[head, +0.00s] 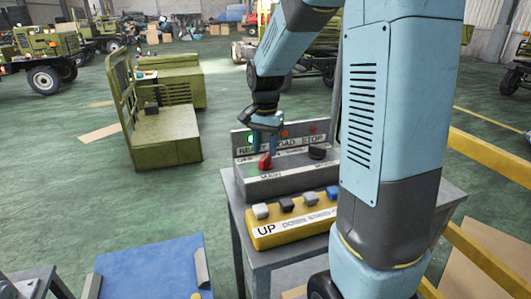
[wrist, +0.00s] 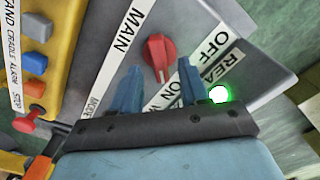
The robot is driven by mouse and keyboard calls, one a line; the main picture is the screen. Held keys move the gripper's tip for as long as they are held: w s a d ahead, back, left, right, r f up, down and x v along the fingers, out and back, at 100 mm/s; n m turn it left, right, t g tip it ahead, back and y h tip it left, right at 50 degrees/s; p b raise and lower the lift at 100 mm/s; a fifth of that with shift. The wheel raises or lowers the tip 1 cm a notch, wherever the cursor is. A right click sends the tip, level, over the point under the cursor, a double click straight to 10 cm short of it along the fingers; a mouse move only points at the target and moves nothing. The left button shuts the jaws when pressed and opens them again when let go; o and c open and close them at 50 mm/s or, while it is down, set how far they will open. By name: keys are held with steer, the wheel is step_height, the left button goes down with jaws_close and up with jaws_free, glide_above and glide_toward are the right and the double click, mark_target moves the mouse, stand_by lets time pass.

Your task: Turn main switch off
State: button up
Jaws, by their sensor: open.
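The main switch (wrist: 158,55) is a red rotary knob on a grey panel, beside the MAIN label, with OFF and ON printed on its other side. In the wrist view the knob's narrow end points down, roughly toward the ON side; its exact setting is hard to tell. The red knob also shows in the head view (head: 265,162), on the control box. My gripper (wrist: 159,76) is open, its two blue fingers on either side of the knob's lower end in the picture. Whether they touch it I cannot tell. In the head view my gripper (head: 267,143) is just above the knob.
A green lamp (wrist: 219,94) by the READY label is lit. A black knob (head: 317,152) is right of the red one. A yellow pendant (head: 290,232) with several buttons lies in front, on the grey table (head: 430,205). A yellow rail (head: 490,160) is at right.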

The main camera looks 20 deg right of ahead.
steer(key=shift+f, duration=1.2)
jaws_close()
